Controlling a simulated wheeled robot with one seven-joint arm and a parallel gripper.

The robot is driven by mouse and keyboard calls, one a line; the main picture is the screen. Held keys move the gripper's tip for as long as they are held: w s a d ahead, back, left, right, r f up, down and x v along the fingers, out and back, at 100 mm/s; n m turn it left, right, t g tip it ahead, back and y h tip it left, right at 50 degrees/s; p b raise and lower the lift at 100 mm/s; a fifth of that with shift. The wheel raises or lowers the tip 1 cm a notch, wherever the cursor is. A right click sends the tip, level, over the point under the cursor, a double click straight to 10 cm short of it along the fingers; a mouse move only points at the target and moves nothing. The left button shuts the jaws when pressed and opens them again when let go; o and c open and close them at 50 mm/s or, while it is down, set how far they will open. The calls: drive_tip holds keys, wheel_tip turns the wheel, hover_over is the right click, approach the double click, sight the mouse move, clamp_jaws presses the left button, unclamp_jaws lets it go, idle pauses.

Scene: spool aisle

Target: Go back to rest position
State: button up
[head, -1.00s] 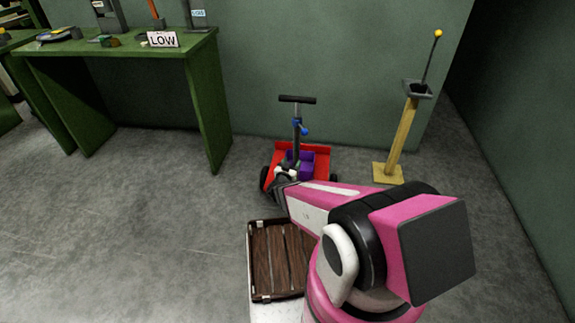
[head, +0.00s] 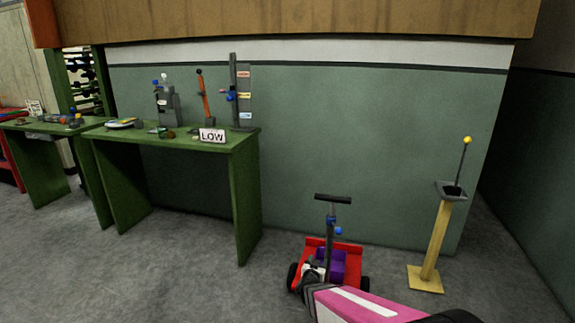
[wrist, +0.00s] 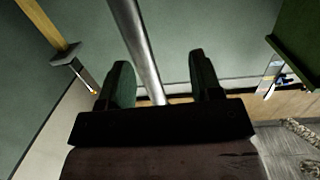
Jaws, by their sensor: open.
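My pink and white arm (head: 362,304) reaches from the bottom of the head view to a small red cart (head: 352,249). The cart has an upright grey post with a black crossbar (head: 332,198) and a blue knob, and carries a purple block (head: 334,268). In the wrist view my gripper (wrist: 160,62) has its two dark fingers spread wide apart. A grey rod (wrist: 138,45) shows in the gap between them; I cannot tell its depth. In the head view the fingers are hard to make out against the cart.
A green table (head: 185,140) with a LOW sign (head: 211,135) and several tools stands at left against the green wall. A yellow post (head: 436,240) with a grey cup and a yellow-tipped rod stands at right. The floor at front left is clear.

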drive_tip(key=s+a+r+n+g+y, duration=0.1)
drive_tip(key=a+r+n+g+y, duration=0.4)
drive_tip(key=y, duration=0.3)
drive_tip(key=s+d+r+g+h, duration=0.1)
drive_tip(key=s+d+r+g, duration=0.2)
drive_tip(key=s, duration=0.4)
drive_tip(key=s+d+r+g+h, duration=0.1)
drive_tip(key=s+d+r+g, duration=0.3)
drive_tip(key=s+d+g, duration=0.2)
drive_tip(key=shift+s+m+g, duration=0.3)
drive_tip(key=shift+s+g, duration=0.4)
drive_tip(key=shift+g, duration=0.2)
idle(0.4)
